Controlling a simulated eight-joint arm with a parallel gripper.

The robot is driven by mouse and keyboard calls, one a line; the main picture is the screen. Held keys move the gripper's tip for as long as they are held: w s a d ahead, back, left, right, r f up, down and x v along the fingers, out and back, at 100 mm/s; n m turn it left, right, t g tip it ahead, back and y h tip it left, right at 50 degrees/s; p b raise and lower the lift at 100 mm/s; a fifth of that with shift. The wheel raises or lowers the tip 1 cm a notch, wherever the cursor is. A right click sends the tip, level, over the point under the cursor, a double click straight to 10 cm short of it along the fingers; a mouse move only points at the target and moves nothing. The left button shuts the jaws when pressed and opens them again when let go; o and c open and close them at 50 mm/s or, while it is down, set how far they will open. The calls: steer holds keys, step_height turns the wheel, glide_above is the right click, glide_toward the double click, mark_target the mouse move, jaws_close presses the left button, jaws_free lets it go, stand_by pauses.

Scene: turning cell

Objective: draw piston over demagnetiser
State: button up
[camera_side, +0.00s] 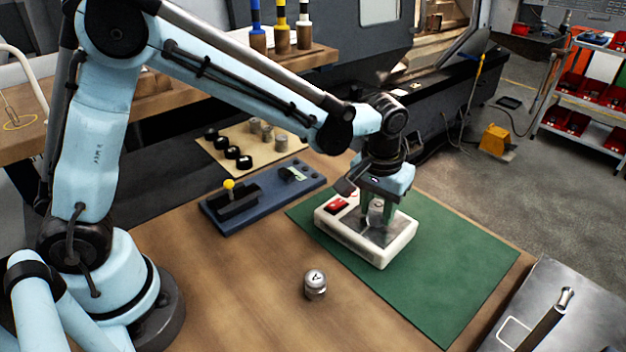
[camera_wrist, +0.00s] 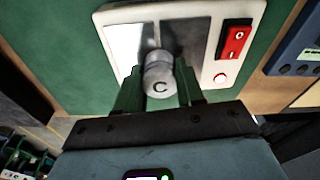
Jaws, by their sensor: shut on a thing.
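The demagnetiser (camera_side: 398,245) is a white box with a grey metal top plate and a red switch, lying on a green mat. It also shows in the wrist view (camera_wrist: 214,68). My gripper (camera_side: 376,218) is shut on a grey metal piston marked C (camera_wrist: 160,78), with a green finger on each side of it. The piston (camera_side: 377,207) is over the metal plate; I cannot tell whether it touches the plate. A second metal piston (camera_side: 315,284) with a mark on its top stands on the wooden bench, left of the mat.
The green mat (camera_side: 455,270) has free room to the right. A blue fixture with a yellow-knobbed lever (camera_side: 232,200) lies at the left. Behind it a tan board (camera_side: 222,150) holds several black and grey cylinders. A metal tray (camera_side: 570,310) is at the lower right.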

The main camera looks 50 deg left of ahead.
mark_target(391, 229)
steer(key=shift+d, duration=1.25)
steer(key=shift+d, duration=0.5)
steer(key=shift+a+f, duration=0.1)
steer(key=shift+a, duration=0.6)
steer(key=shift+a, duration=0.1)
steer(key=shift+a, duration=0.5)
steer(key=shift+a, duration=1.15)
